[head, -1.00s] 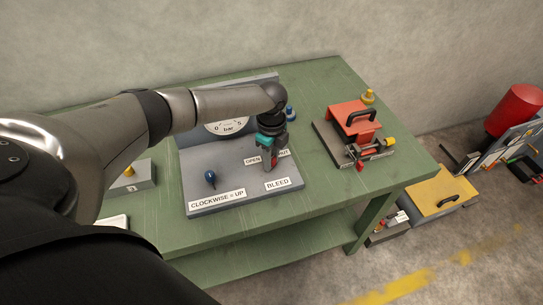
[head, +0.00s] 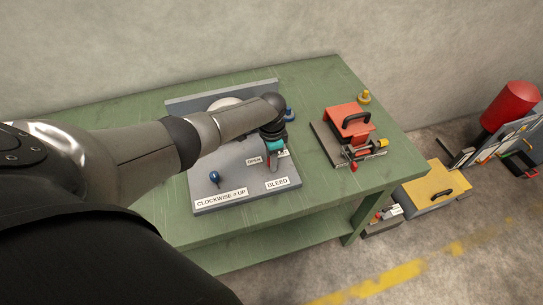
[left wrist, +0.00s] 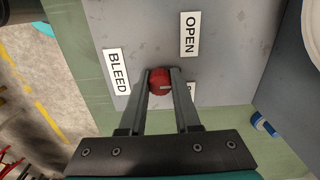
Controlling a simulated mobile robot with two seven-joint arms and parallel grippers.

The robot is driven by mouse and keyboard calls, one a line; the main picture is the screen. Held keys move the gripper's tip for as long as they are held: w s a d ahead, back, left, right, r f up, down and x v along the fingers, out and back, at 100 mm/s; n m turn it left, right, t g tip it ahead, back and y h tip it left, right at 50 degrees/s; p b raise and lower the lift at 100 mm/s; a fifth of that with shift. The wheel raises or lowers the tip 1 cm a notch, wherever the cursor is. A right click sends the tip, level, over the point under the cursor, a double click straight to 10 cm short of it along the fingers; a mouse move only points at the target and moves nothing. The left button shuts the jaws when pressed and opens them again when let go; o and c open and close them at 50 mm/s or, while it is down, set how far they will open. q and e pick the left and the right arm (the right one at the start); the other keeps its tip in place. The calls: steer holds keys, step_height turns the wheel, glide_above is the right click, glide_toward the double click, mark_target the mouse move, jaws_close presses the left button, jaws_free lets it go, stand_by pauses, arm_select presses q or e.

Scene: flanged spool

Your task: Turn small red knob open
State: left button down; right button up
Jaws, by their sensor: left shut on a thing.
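The small red knob (left wrist: 160,82) sits on the grey panel between the OPEN label (left wrist: 190,34) and the BLEED label (left wrist: 117,71) in the left wrist view. My left gripper (left wrist: 161,74) is shut on the knob, one finger on each side. In the head view my left gripper (head: 273,168) points down at the panel (head: 235,178), beside the OPEN label, and hides the knob. A third label beside the knob is partly hidden by a finger. My right gripper is not in view.
A blue knob (head: 214,177) stands on the panel's left side, above the CLOCKWISE = UP label (head: 221,198). My arm partly covers the gauge behind.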

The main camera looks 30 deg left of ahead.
arm_select(q)
steer(key=n+p, duration=0.2)
steer(key=n, duration=0.3)
steer(key=shift+r+n, duration=0.1)
steer(key=shift+n, duration=0.2)
steer(key=n+p, duration=0.1)
steer(key=n, duration=0.4)
steer(key=shift+n, duration=0.7)
steer(key=c, duration=0.6)
jaws_free()
step_height(320, 180, up, 8)
steer(key=p, duration=0.5)
steer(key=shift+r, duration=3.55)
